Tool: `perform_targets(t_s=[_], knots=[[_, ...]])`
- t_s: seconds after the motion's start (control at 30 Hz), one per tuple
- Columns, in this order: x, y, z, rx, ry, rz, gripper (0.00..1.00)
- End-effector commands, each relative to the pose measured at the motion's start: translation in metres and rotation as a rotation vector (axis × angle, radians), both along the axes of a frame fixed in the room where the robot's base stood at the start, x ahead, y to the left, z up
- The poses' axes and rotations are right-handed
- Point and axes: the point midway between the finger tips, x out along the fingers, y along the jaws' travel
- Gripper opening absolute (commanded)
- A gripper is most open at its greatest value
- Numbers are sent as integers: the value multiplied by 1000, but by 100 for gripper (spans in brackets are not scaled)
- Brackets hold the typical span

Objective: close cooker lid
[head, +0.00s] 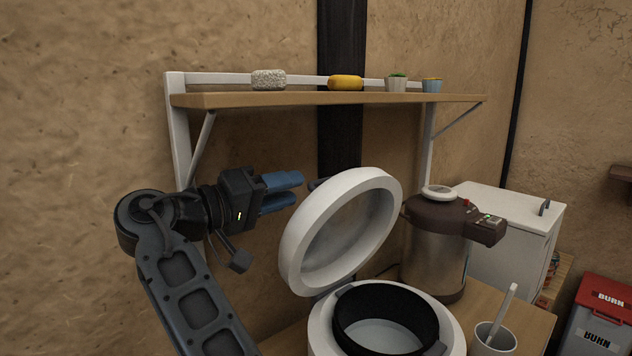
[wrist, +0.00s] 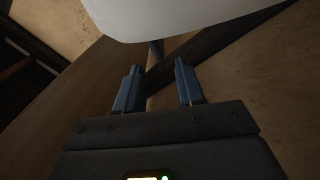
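The cooker (head: 318,330) is a round white pot body with a dark inner pot (head: 385,305). Its round white lid (head: 297,240) is open, tilted steeply up from the hinge side behind the body. My gripper (head: 300,190) is up and to the left of the lid, with its blue fingers pointing right toward the lid's upper back side. In the wrist view the two blue fingers (wrist: 157,85) stand apart with nothing between them, and the white lid (wrist: 180,15) fills the top. The gripper does not visibly hold the lid.
A wooden shelf (head: 225,99) with small items runs above on the wall. A brown and steel dispenser (head: 430,250) stands behind right of the cooker, beside a white box (head: 515,240). A cup (head: 494,338) with a utensil stands at the right on the wooden table (head: 530,325).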

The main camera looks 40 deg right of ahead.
Motion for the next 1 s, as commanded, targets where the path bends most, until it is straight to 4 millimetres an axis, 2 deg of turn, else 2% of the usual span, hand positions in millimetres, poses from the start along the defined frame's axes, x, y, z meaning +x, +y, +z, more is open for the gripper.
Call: perform_targets(t_s=[0.2,0.4,0.8,1.0], knots=[[-1,-36,-1,1,2,-3,38],[-1,-59,0,1,1,0,38],[0,-66,-1,1,1,2,37],[0,-66,-1,1,1,2,18]])
